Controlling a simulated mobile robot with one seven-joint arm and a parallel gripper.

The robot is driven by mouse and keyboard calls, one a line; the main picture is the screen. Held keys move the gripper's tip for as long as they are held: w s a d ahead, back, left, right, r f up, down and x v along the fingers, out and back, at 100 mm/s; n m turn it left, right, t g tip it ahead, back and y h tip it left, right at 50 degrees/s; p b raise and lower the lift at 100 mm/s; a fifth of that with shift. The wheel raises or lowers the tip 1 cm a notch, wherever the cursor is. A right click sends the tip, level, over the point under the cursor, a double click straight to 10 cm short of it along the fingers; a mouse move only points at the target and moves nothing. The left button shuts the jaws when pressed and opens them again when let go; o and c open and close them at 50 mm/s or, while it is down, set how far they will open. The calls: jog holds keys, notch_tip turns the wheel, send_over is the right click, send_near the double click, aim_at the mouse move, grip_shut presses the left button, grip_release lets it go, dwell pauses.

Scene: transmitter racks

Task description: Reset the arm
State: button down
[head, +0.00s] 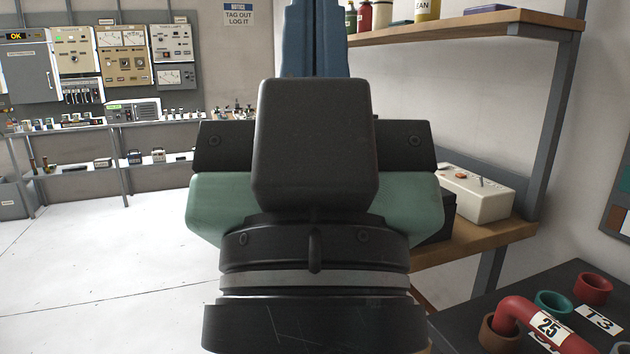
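My own arm fills the middle of the head view, with black and green parts around a dark rounded housing. It is close to the camera and hides much of the scene behind it.
At right, a shelf (470,27) holds bottles, and a lower wooden shelf (490,240) carries a white box (478,193). A dark bench with a red pipe (545,322) labelled 25 stands at lower right. Equipment racks (122,55) line the back left. The floor (110,260) at left is clear.

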notch_tip(320, 180, up, 25)
jog(key=p, duration=2.3)
jog(key=shift+r, duration=0.15)
